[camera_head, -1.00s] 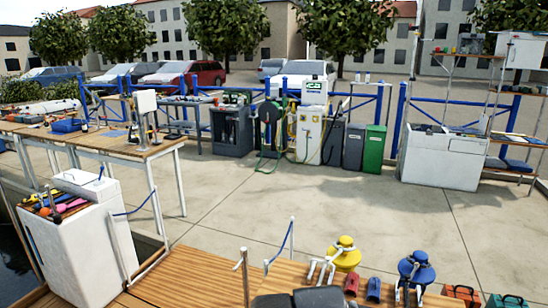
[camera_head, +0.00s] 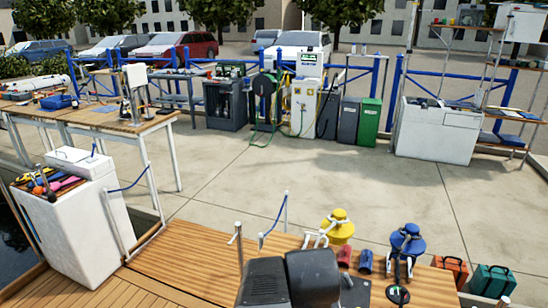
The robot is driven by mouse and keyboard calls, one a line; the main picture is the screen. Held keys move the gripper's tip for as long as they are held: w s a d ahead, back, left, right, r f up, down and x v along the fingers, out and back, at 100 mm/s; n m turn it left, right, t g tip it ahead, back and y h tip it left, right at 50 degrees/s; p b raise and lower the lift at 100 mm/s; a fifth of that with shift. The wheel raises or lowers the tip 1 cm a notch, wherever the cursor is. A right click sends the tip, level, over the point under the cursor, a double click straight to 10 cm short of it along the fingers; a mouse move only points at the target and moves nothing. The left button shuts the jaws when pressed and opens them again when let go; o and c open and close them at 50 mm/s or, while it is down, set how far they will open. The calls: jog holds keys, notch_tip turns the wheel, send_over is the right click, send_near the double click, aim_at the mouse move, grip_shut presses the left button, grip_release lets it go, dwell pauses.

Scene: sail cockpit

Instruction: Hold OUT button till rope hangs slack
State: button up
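My dark grey arm parts show at the bottom centre. No fingertips are visible, so I cannot see the gripper's opening. A yellow drum-like fitting (camera_head: 340,226) and a blue drum-like fitting (camera_head: 408,241) stand on the wooden deck (camera_head: 205,256), right of my arm. Pale pieces lie against the front of both. A small dark round fitting with green on it (camera_head: 398,293) sits at the bottom edge, below the blue drum. I cannot read any OUT label. I cannot tell which rope belongs to the task or how taut it is.
A red piece (camera_head: 344,257) and a dark blue piece (camera_head: 365,261) stand between the drums. An orange case (camera_head: 450,269) and a teal case (camera_head: 492,281) are at right. A white cabinet (camera_head: 78,232) stands left. The paved quay beyond is open.

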grip_shut()
dwell(0.3)
dwell(1.3)
